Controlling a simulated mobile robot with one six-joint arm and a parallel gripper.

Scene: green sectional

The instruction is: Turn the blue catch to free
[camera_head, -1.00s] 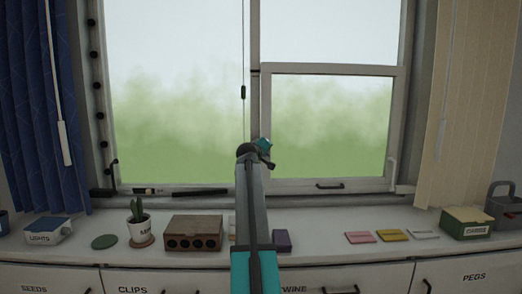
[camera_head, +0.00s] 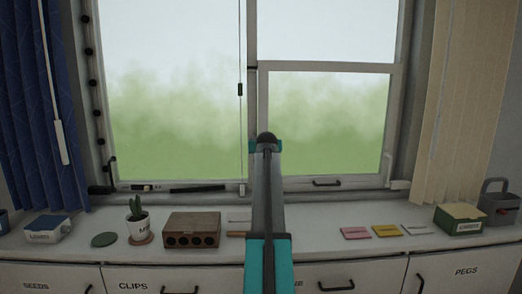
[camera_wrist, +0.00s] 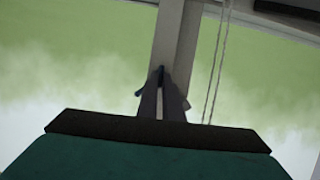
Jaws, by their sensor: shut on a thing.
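My gripper (camera_wrist: 162,95) is at the window's middle post (camera_wrist: 172,45) in the wrist view, its two dark fingers close together. In the head view my arm reaches up to the post (camera_head: 252,100) and hides the catch and the fingertips.
A thin cord (camera_head: 240,130) hangs just left of the post. The sill holds a cactus pot (camera_head: 139,230), a brown box with holes (camera_head: 192,231), coloured packets (camera_head: 355,233) and a green box (camera_head: 460,219). A blue curtain (camera_head: 35,110) hangs left.

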